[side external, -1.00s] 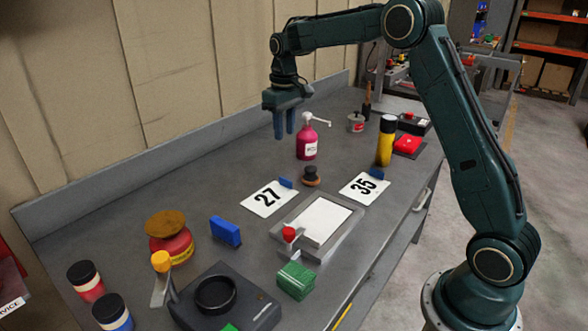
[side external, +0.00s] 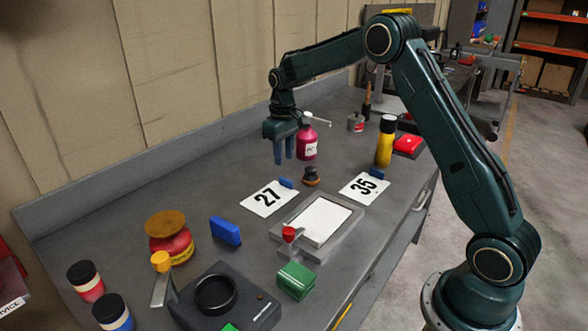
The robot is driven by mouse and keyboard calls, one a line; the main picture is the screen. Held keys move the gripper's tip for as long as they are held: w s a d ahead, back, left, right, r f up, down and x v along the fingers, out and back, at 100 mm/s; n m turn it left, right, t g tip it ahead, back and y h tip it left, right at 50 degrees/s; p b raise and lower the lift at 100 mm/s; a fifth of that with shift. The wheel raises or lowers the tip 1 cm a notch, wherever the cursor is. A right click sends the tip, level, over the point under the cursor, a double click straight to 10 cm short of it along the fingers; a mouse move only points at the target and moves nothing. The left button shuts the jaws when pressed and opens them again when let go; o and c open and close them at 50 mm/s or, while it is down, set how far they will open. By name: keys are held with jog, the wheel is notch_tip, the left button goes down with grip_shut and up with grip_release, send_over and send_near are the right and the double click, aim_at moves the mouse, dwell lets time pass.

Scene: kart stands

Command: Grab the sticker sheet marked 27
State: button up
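The sticker sheet marked 27 (side external: 262,203) lies flat on the grey bench. It is white with black digits, and a small blue tab (side external: 286,183) stands at its far right corner. My gripper (side external: 284,158) points down above the bench, beyond and above the sheet, apart from it. Its two blue fingers show a narrow gap with nothing visible between them. A second white sheet marked 35 (side external: 359,192), also with a blue tab (side external: 376,174), lies to the right.
A pink pump bottle (side external: 307,144) stands just behind my gripper. A small dark knob with an orange base (side external: 311,177) stands between the sheets. A grey framed plate (side external: 340,243) lies in front of them. A blue block (side external: 225,232) and a red jar (side external: 171,246) stand left.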

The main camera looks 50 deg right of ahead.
aim_at(270, 194)
jog(key=shift+f, duration=1)
jog(key=shift+f, duration=0.1)
jog(key=shift+f, duration=2.45)
jog(key=shift+c, duration=0.4)
grip_shut()
